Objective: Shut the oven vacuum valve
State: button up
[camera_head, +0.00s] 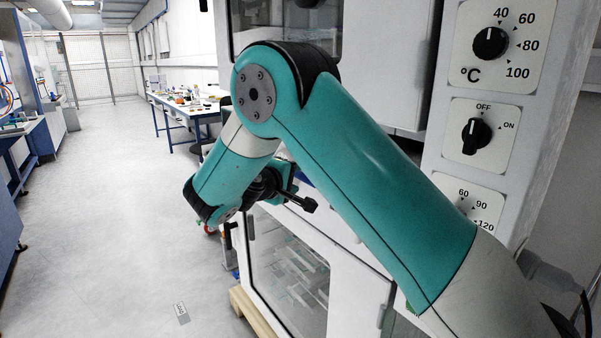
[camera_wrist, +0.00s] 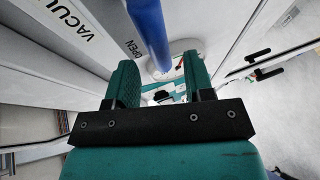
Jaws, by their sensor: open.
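The vacuum valve shows in the wrist view as a long blue handle (camera_wrist: 148,30), running from the top edge down between my fingers in the picture. Beside it a white panel carries lettering reading "VACUU" (camera_wrist: 72,15), cut off by the frame, and the word "OPEN" (camera_wrist: 133,48). My gripper (camera_wrist: 159,66) is open, with one teal finger to each side of the handle. I cannot tell whether the fingers touch it. In the head view my own arm hides most of the gripper and the valve.
A white oven with a glass door (camera_head: 290,275) stands low behind my arm. Its control column has a temperature dial (camera_head: 490,43), an OFF/ON switch (camera_head: 475,136) and a partly hidden dial. A blue-legged bench (camera_head: 190,106) stands farther back. The floor (camera_head: 110,220) on the left is clear.

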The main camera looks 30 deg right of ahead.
aim_at(298, 176)
jog(key=shift+p+x, duration=0.3)
jog(key=shift+x, duration=1.7)
grip_shut()
